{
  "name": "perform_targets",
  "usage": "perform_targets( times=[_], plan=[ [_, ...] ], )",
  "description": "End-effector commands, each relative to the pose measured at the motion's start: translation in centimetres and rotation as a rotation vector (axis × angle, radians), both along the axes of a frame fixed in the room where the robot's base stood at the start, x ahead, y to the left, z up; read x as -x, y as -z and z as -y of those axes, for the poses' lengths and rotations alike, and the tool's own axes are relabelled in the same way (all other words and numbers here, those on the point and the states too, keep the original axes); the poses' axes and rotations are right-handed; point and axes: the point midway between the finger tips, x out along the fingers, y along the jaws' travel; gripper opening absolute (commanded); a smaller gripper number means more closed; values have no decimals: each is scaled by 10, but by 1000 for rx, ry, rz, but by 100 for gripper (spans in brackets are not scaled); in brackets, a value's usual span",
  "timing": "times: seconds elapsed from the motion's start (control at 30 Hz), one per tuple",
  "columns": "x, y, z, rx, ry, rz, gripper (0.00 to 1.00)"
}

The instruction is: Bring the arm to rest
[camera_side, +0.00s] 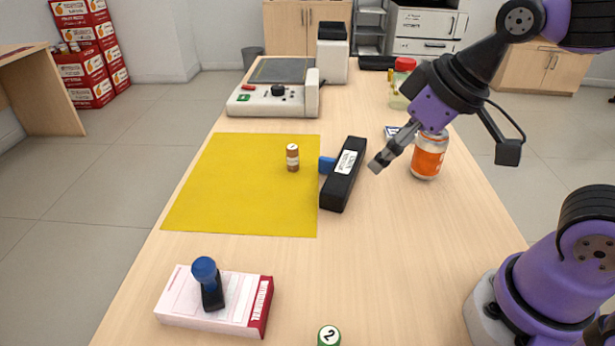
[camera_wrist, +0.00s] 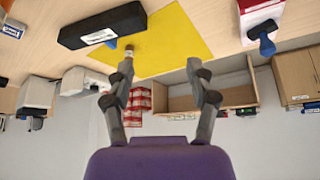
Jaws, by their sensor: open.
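My gripper (camera_side: 392,151) hangs in the air over the right part of the counter, right of the long black box. In the wrist view its two fingers (camera_wrist: 160,84) are spread apart with nothing between them. The yellow mat (camera_side: 235,200) lies flat on the counter (camera_side: 400,260). A small brown bottle (camera_side: 292,158) with a white cap stands on the mat's right side. The black box (camera_side: 343,175) with a white label lies at the mat's right edge, with a blue piece (camera_side: 327,165) at its left side.
A blue-handled stamp (camera_side: 207,283) rests on a white and red box (camera_side: 250,300) at front left. A green numbered ball (camera_side: 329,336) is at the front edge. A white machine (camera_side: 270,105) and a red-lidded jar (camera_side: 402,85) stand farther back.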

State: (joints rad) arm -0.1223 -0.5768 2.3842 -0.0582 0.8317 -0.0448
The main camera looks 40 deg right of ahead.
Motion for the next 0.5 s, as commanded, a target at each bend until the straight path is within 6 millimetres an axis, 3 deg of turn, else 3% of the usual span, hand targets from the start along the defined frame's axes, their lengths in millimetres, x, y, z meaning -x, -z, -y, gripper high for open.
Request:
perform_targets(
  times=[0.03, 0.13, 0.5],
  plan=[
    [11, 1, 16, -2, 80, 2, 64],
    [26, 6, 34, -5, 185, -8, 64],
    [31, 8, 40, -7, 221, -14, 64]
  ],
)
